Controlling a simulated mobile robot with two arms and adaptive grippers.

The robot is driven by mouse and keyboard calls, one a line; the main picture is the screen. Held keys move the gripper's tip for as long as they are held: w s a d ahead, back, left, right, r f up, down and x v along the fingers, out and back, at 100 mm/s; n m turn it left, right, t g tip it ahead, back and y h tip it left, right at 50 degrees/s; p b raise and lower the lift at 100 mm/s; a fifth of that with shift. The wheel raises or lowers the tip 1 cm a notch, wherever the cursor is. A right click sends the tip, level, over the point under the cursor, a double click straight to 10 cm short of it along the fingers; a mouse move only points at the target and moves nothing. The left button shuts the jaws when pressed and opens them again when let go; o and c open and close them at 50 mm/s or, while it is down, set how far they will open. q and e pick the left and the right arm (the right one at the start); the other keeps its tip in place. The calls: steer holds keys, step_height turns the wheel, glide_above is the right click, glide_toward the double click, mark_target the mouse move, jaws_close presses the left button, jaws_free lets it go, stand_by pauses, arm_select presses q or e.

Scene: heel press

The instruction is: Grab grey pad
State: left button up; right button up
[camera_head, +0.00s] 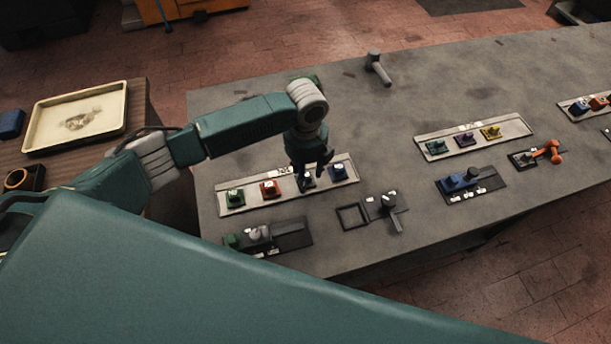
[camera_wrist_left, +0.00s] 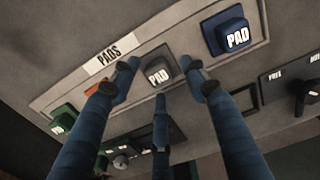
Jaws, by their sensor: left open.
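The grey pad (camera_wrist_left: 158,70) is a small block with a white PAD label, in the pale holder strip (camera_wrist_left: 215,70). In the wrist view it sits between the open fingertips of my left gripper (camera_wrist_left: 158,78), with two fingers on either side and a third in front. I cannot tell whether they touch it. In the head view my left gripper (camera_head: 310,166) points down over the strip and mostly hides the grey pad. My right gripper is not in view.
Beside the grey pad are the blue pad (camera_head: 339,171), red-orange pad (camera_head: 270,188) and green pad (camera_head: 235,197). In front stand a dark fixture with a lever (camera_head: 390,205) and another fixture (camera_head: 290,234). The grey table's far middle (camera_head: 260,105) is mostly clear.

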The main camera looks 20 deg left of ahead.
arm_select(q)
steer(key=c, duration=1.1)
steer(key=shift+c, duration=0.2)
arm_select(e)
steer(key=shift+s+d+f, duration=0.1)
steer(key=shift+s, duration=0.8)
arm_select(q)
steer(key=shift+r, duration=0.1)
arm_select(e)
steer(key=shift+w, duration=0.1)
